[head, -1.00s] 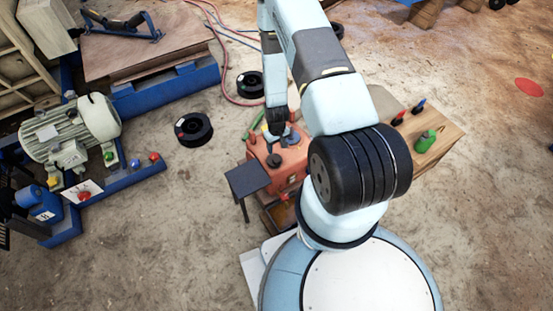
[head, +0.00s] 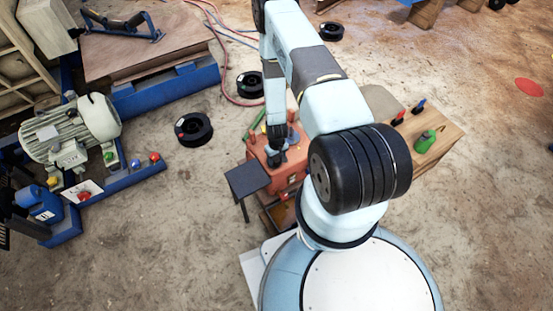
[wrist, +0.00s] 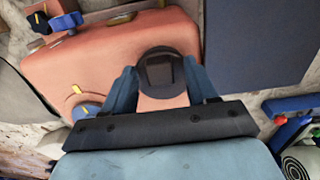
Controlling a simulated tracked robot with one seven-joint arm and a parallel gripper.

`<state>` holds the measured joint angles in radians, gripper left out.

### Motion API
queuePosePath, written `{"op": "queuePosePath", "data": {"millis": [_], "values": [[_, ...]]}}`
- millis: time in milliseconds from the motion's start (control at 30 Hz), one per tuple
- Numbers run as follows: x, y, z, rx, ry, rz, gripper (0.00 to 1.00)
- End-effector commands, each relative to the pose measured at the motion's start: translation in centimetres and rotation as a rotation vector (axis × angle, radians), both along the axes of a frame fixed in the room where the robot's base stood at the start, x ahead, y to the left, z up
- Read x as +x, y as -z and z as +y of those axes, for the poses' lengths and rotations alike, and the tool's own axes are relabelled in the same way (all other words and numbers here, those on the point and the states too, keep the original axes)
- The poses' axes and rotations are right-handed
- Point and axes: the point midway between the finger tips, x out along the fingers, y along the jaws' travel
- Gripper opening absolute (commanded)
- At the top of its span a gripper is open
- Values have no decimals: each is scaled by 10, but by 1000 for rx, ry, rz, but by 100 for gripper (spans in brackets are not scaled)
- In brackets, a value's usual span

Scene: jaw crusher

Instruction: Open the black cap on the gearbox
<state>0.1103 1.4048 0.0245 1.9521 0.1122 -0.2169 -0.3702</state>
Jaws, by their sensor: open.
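The gearbox (head: 291,178) is an orange-red housing left of my arm's base in the head view. It also fills the middle of the wrist view (wrist: 90,70). The round black cap (wrist: 160,70) sits on the gearbox top in the wrist view, with a raised bar across it. My gripper (wrist: 161,85) is open, its two blue fingers on either side of the cap. I cannot tell whether the fingers touch it. In the head view my gripper (head: 274,156) is over the gearbox top and hides most of the cap.
A dark flat plate on a post (head: 247,179) stands left of the gearbox. Black rings (head: 193,129) lie on the floor. A grey motor (head: 70,135) stands at the left.

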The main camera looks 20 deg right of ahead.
Motion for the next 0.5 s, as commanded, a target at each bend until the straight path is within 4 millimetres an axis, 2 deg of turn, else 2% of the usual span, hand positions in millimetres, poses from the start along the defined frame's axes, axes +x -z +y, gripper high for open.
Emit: {"op": "queuePosePath", "data": {"millis": [133,500], "values": [[0,0,0,0,0,0,56],[0,0,0,0,0,0,21]]}}
